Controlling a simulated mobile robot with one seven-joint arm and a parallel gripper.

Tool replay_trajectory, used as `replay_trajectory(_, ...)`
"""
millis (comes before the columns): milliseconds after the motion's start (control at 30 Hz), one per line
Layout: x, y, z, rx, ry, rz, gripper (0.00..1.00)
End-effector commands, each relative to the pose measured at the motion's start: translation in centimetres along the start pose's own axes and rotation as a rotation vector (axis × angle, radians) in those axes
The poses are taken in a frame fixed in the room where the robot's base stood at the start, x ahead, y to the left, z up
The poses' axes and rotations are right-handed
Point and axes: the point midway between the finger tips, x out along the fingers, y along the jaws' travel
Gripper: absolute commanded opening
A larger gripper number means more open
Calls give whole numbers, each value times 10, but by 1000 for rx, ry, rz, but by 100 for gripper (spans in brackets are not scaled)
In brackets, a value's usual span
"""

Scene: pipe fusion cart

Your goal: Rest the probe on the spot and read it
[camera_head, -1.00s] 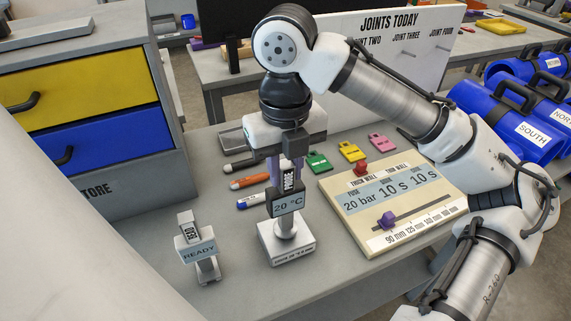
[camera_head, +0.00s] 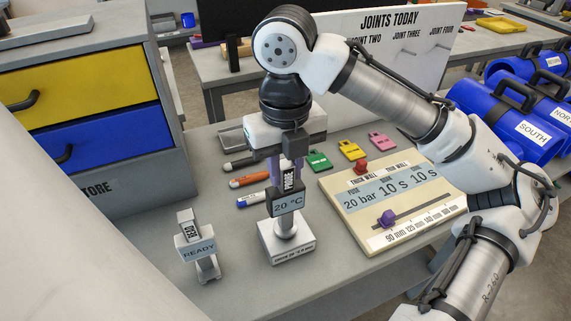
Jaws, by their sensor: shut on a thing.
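The probe (camera_head: 287,200) is a dark upright device labelled PROBE, with a light screen reading 20 °C. My gripper (camera_head: 288,172) points down and is shut on the probe's upper part. The probe's lower end is at the round metal spot on a pale stand (camera_head: 285,244) that bears small printing on its front. I cannot tell whether the probe tip touches the spot, as the probe hides the contact.
A second stand (camera_head: 197,246) reading READY is at left. Markers (camera_head: 249,181) and coloured tags (camera_head: 351,150) lie behind. Drawers (camera_head: 105,145) are at left, blue cases (camera_head: 515,130) at far right.

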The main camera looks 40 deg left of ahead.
Motion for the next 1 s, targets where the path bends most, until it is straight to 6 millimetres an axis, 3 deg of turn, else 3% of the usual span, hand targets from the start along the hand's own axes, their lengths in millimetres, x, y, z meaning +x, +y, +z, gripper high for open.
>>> replay_trajectory(1000, 8, 0, 0, 0, 0, 0, 4)
